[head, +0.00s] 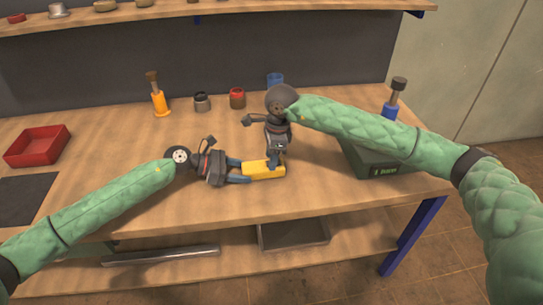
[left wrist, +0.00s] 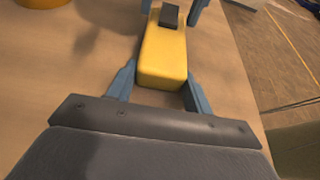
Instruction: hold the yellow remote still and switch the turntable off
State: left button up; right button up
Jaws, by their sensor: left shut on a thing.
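The yellow remote (head: 264,171) is a slim block lying along the bench near its front edge. My left gripper (head: 239,171) is shut on its left end; the left wrist view shows the remote (left wrist: 163,52) between the blue fingers. A dark grey switch (left wrist: 169,15) stands on top of the remote's far end. My right gripper (head: 275,158) points down over the remote's right end. Its blue fingers are apart at either side of the switch in the left wrist view; contact cannot be told. I cannot make out a turntable for certain.
A dark green box (head: 372,168) with a small lit label stands to the right, partly behind my right arm. A red tray (head: 38,146) lies at the far left. Orange-based (head: 160,104) and blue-based (head: 391,109) upright pieces and several small cups stand at the back.

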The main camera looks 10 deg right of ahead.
notch_tip(320, 180, up, 12)
jog(key=d, duration=0.1)
jog(key=shift+d, duration=0.3)
jog(key=shift+f, duration=0.1)
dwell(0.3)
pick_arm(q)
jog(key=o, duration=1.2)
